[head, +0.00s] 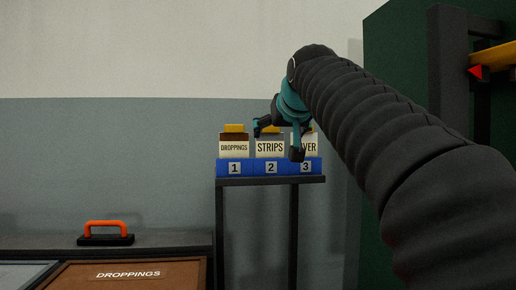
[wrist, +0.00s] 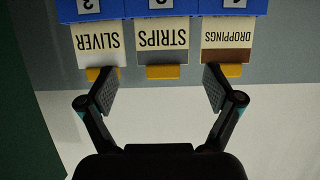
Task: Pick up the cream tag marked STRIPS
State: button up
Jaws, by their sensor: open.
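The cream tag marked STRIPS (head: 270,147) stands in the middle slot, numbered 2, of a blue rack (head: 252,168). It has a grey band and a yellow top; the wrist view shows it upside down (wrist: 161,36). My gripper (head: 277,140) is at the rack, partly in front of the tags in the head view. In the wrist view my gripper (wrist: 159,90) is open and empty, its fingers spread wide on either side of the STRIPS tag's yellow top (wrist: 162,72). I cannot tell how far the fingertips are from the tags.
The DROPPINGS tag (head: 233,147) stands in slot 1 and the SLIVER tag (wrist: 97,39) in slot 3, close on either side. The rack sits on a dark stand (head: 270,181). A brown DROPPINGS lid (head: 130,274) and an orange handle (head: 105,224) are at lower left.

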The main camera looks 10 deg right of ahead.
aim_at(270, 144)
jog(key=shift+a+x, duration=0.2)
jog(key=shift+x, duration=3.6)
jog(key=shift+s+f, duration=0.1)
jog(key=c, duration=0.9)
